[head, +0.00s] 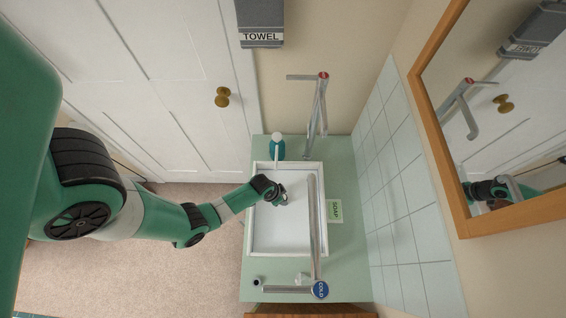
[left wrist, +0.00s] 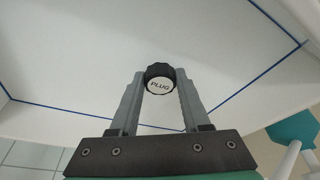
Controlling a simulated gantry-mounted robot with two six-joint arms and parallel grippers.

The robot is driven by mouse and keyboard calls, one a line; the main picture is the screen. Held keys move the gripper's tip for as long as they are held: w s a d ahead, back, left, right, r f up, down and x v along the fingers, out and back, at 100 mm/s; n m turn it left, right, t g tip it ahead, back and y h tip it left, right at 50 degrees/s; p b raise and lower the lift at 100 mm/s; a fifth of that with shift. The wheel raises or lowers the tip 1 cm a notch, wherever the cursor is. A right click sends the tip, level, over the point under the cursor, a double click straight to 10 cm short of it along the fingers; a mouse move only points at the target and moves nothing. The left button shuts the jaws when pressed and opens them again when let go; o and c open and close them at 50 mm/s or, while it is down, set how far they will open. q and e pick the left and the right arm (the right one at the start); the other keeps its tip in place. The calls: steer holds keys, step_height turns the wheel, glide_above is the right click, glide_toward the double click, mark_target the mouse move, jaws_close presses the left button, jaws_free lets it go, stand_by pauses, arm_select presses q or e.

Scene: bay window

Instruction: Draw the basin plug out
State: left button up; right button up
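The white rectangular basin (head: 258,245) is set into a green counter. My left gripper (head: 283,198) reaches down into it from the left, over its upper middle part. The plug is hidden by the gripper in the head view. In the left wrist view the plug (left wrist: 160,84) is a round black ribbed knob with a white top marked PLUG. It sits between the fingertips of my left gripper (left wrist: 161,77), which appear to press on both its sides. I cannot tell whether the plug is seated or raised. My right gripper is not in view.
A steel spout (head: 314,225) runs along the basin's right side from the COLD tap (head: 320,289). A red-topped tap (head: 323,76) stands farther up.

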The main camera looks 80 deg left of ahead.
arm_select(q)
jaws_close()
steer(key=shift+r+p, duration=0.7)
steer(key=shift+p, duration=0.05)
steer(key=shift+r+p, duration=1.15)
